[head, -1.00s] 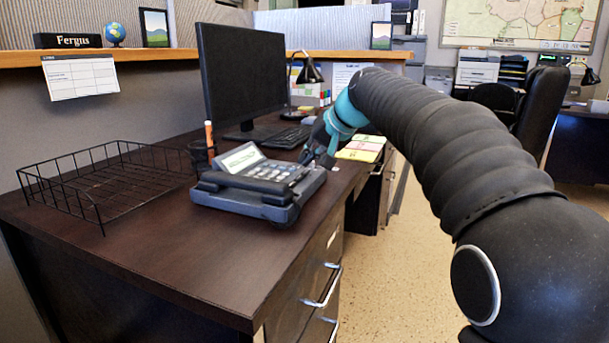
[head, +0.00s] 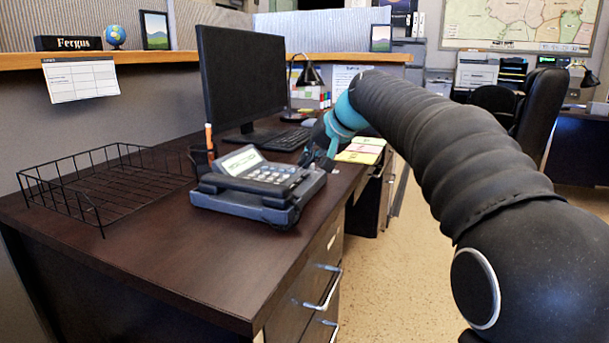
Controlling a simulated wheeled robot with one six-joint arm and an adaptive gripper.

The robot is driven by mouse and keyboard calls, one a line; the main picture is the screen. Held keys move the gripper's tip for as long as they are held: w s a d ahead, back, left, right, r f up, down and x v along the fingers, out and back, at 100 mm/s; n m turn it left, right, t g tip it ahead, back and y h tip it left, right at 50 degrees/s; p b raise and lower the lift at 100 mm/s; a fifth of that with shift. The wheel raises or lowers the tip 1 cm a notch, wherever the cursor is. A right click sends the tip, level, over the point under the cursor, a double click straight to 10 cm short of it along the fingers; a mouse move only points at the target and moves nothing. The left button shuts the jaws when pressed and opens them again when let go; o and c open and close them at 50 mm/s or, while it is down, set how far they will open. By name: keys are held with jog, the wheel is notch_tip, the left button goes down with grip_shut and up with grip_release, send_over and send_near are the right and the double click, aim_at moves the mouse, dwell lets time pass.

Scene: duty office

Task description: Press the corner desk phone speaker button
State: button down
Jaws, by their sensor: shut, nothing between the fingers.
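The desk phone (head: 248,205) sits near the front right edge of the dark corner desk. Its lit screen and grey keypad face up, with the handset across the near side. The speaker button is too small to make out among the keys. My gripper (head: 306,161) is at the end of the black arm, pointing down at the right rear side of the phone. It is shut and empty. Its tips are close to the phone's right edge. I cannot tell whether they touch it.
A black wire tray (head: 100,222) stands left of the phone. A pen cup (head: 202,158), monitor (head: 243,75), keyboard (head: 284,139) and coloured papers (head: 361,150) lie behind it. The desk front (head: 175,275) is clear. A chair (head: 541,115) stands on the right.

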aim_at(308, 177)
jog(key=shift+f, duration=0.45)
jog(key=shift+f+b, duration=0.4)
jog(key=shift+b, duration=0.1)
dwell(0.9)
jog(key=shift+r, duration=0.15)
jog(key=shift+r+p, duration=0.7)
jog(key=shift+p, duration=0.15)
notch_tip(308, 177, up, 5)
jog(key=p, duration=0.4)
jog(key=shift+p, duration=0.35)
